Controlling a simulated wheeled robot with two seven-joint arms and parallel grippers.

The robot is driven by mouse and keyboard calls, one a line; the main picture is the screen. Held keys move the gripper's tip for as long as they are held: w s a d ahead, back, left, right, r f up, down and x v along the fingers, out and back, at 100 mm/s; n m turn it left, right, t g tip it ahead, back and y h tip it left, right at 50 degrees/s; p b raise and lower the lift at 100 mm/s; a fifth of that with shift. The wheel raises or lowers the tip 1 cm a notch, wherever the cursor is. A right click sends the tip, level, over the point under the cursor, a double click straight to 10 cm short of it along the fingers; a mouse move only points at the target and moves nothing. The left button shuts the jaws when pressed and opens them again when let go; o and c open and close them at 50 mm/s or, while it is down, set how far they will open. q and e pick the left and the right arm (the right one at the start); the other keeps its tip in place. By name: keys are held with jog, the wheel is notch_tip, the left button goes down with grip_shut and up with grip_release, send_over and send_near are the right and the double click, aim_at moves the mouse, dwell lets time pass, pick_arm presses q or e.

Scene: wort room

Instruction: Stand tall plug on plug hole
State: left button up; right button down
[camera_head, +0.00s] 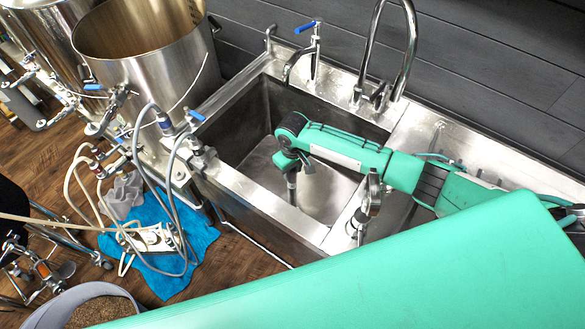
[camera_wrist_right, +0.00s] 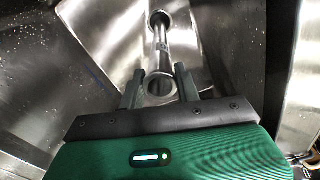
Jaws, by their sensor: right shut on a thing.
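The tall plug (camera_wrist_right: 161,50) is a shiny metal tube held in my right gripper (camera_wrist_right: 160,88), its open round top between the two fingers. In the head view the right gripper (camera_head: 289,160) is inside the sink basin, and the plug (camera_head: 291,187) hangs below it, roughly upright. In the wrist view the tube's far end meets a dark round ring (camera_wrist_right: 158,18). I cannot tell whether this ring is the plug hole or the plug's own foot, nor whether the plug touches the sink floor. My left gripper is out of view.
The steel sink (camera_head: 262,208) has walls close around my right arm. A blue-handled tap (camera_head: 315,45) and a tall curved faucet (camera_head: 410,40) stand behind it. A large steel kettle (camera_head: 145,70) is at the left. Hoses and a blue cloth (camera_head: 200,236) lie on the floor.

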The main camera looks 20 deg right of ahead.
jog(key=c, duration=0.9)
grip_release()
